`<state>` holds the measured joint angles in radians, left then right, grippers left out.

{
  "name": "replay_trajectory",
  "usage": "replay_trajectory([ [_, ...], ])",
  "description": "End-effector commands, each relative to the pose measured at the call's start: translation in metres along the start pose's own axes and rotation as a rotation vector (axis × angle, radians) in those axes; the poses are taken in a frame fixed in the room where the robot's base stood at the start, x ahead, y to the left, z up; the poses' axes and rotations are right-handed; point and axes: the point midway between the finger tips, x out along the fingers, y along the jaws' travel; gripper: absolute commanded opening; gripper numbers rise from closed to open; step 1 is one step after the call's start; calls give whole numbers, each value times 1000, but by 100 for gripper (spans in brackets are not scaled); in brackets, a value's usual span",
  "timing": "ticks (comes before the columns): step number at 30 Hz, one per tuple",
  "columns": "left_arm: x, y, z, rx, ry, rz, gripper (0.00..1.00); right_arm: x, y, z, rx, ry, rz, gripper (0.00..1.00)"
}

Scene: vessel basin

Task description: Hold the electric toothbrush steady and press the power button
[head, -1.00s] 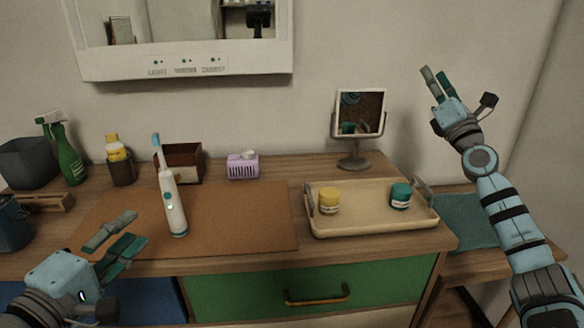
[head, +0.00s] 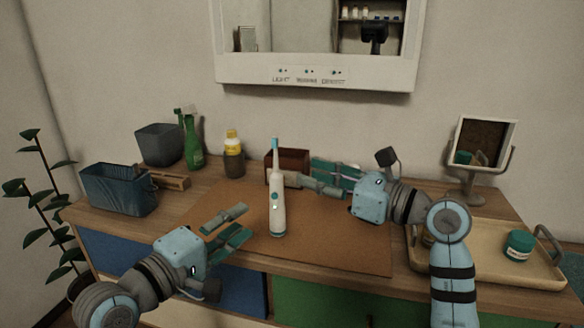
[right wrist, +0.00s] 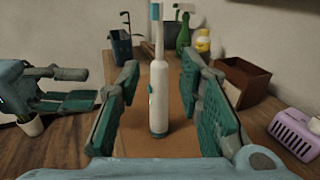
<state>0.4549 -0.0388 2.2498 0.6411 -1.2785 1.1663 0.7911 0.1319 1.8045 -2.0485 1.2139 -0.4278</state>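The electric toothbrush (head: 277,205) stands upright on the brown mat (head: 345,240); it is white with a teal button and a blue-tipped head. In the right wrist view the toothbrush (right wrist: 159,95) stands beyond and between the spread fingers of my right gripper (right wrist: 160,115), with the teal button on its left side. My right gripper (head: 318,178) is open and empty, to the right of the toothbrush in the head view. My left gripper (head: 232,227) is open and empty, to the left of the toothbrush, with its fingers pointing toward it. Neither gripper visibly touches it.
Behind the mat stand a brown box (head: 288,160), a yellow-capped bottle (head: 233,143) in a cup and a green spray bottle (head: 190,140). A blue basket (head: 120,190) is at left. A tray (head: 500,262) and a mirror (head: 483,145) are at right. The front mat is clear.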

Motion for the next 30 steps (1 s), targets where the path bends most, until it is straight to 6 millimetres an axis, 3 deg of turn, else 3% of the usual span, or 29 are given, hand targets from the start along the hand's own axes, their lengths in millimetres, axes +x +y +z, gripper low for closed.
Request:
replay_trajectory([
  [6, 0, 0, 0, 0, 0, 0, 33, 60, 1, 1, 5, -1, 4, 33],
  [12, 0, 0, 0, 0, 0, 0, 33, 92, 0, 0, 3, 0, 2, 33],
  [21, 0, 0, 0, 0, 0, 0, 33, 97, 0, 0, 1, 1, 0, 33],
  [27, 0, 0, 0, 0, 0, 0, 33, 97, 0, 0, 2, 0, 0, 3],
  [30, 0, 0, 0, 0, 0, 0, 33, 97, 0, 0, 2, 0, 0, 0],
])
